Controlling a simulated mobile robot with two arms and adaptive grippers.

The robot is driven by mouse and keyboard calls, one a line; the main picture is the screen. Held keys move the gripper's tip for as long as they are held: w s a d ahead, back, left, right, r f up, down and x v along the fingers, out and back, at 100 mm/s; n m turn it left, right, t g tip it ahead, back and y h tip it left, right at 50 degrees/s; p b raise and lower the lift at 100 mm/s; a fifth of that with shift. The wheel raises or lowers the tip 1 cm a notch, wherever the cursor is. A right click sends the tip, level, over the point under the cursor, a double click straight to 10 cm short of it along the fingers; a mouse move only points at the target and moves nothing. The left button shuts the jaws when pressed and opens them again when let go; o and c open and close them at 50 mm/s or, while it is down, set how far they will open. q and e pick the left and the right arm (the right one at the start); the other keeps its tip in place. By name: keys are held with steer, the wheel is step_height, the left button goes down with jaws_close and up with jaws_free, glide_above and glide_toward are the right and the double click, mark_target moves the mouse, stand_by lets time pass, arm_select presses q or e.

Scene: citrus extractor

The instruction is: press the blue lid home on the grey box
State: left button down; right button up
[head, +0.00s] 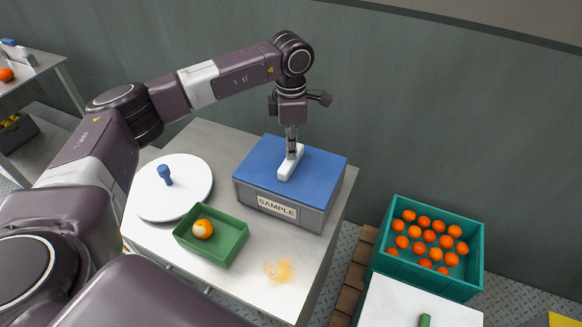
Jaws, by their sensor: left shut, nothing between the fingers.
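The grey box (252,198) stands on the table with a "SAMPLE" label on its front. The blue lid (322,171) lies on top of it, and it looks about level. A white bar handle (286,171) sits on the middle of the lid. My left gripper (291,153) points straight down over the lid, shut and empty, its fingertips at the handle's upper part. I cannot tell whether the fingertips touch the handle. Any gap at the lid's far edge is hidden. My right gripper is not in view.
A round white disc (190,192) with a blue knob lies left of the box. A green tray (230,245) holding an orange fruit is in front, near a spilled orange patch (280,270). A teal crate (387,262) of oranges stands on the right, off the table.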

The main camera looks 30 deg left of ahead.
arm_select(q)
steer(key=shift+r+p, duration=0.35)
steer(key=shift+p, duration=0.3)
steer(key=shift+r+p, duration=1.2)
steer(key=shift+r, duration=1.15)
steer(key=shift+s+f, duration=0.1)
